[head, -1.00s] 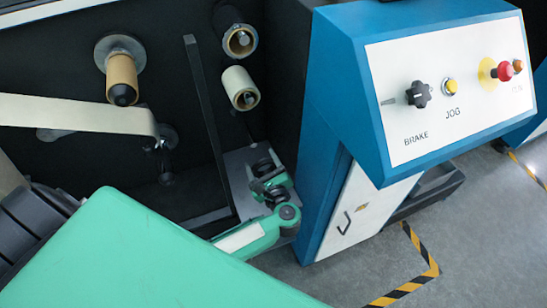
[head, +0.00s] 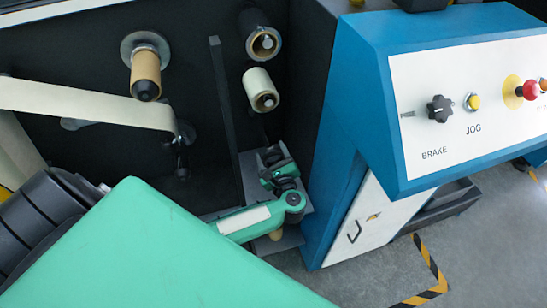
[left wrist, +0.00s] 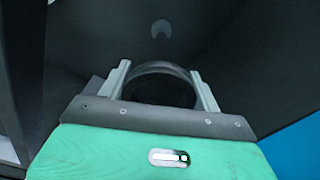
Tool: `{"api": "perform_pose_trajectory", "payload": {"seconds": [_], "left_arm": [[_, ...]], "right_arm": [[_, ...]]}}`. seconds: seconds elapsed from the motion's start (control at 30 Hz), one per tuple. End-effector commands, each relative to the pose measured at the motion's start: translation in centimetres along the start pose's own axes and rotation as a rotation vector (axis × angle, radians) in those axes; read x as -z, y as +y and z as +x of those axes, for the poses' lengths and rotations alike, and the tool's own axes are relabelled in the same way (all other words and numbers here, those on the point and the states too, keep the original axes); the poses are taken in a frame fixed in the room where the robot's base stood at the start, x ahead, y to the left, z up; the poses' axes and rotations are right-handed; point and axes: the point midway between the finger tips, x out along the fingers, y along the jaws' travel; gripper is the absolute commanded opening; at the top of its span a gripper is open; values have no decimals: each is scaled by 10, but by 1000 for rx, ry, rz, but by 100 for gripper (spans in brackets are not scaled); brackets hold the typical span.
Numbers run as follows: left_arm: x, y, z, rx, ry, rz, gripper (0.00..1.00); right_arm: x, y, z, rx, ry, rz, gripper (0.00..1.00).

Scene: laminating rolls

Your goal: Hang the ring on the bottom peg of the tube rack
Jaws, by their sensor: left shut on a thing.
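My left gripper (head: 271,157) is low in front of the dark machine wall, below the tube rack's pegs. In the left wrist view its two fingers (left wrist: 161,84) are shut on a dark ring (left wrist: 163,67), which stands between them. In the head view the ring cannot be told apart from the dark fingers. On the rack, a dark tube (head: 257,30) is on the top peg and a cream tube (head: 259,85) is on the peg below. The bottom peg is not clearly seen. A faint pale round shape (left wrist: 161,29) shows beyond the ring. My right gripper is not in view.
A dark upright bar (head: 224,110) stands left of the rack. The blue control cabinet (head: 340,170) is close on the right. A tan roll core (head: 146,75) and a cream web (head: 85,103) are at left.

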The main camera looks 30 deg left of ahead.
Motion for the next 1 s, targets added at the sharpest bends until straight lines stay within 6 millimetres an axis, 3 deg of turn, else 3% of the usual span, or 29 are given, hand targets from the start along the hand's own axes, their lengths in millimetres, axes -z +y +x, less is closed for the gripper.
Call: {"api": "perform_pose_trajectory", "payload": {"seconds": [1.0], "left_arm": [[-3, 0, 60, 0, -1, 1, 42]], "right_arm": [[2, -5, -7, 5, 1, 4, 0]]}}
